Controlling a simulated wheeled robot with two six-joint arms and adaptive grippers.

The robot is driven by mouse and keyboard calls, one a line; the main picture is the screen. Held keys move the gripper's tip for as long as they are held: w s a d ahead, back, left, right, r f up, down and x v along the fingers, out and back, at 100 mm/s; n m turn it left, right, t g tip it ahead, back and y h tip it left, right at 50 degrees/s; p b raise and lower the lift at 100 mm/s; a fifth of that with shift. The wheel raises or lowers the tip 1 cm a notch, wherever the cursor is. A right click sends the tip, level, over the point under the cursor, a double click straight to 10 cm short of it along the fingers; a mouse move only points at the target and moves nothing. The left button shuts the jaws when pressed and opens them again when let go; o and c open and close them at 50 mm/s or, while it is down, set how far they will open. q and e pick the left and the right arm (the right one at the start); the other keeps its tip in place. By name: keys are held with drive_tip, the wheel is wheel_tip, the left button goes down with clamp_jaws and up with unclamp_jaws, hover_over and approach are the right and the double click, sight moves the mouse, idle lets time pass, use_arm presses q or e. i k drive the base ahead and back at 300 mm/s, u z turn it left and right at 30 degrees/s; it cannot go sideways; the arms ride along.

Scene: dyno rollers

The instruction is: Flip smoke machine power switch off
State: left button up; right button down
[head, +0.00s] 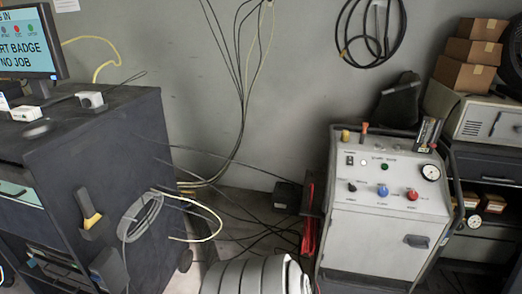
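A light grey wheeled machine (378,235) with a sloped control panel stands at the right in the head view; it looks like the smoke machine. At the panel's upper left is a small dark switch (349,160), with a light indicator beside it and a green one farther right. Which way the switch is set is too small to tell. Below are a black knob (351,187), a blue knob (382,190) and a red knob (412,194). A round gauge (430,172) is at the panel's right. Neither of my grippers is in view.
A dark cabinet (80,130) with a monitor (28,45) stands at the left. A ribbed grey object (255,277) is at the bottom centre, left of the machine. Loose cables (240,225) cross the floor between. A dark workbench (485,165) with boxes (470,50) stands at the right.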

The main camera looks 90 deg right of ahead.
sight(350, 158)
drive_tip(key=i, duration=1.35)
drive_tip(key=z, duration=3.7)
drive_tip(key=i, duration=1.6)
drive_tip(key=z, duration=0.05)
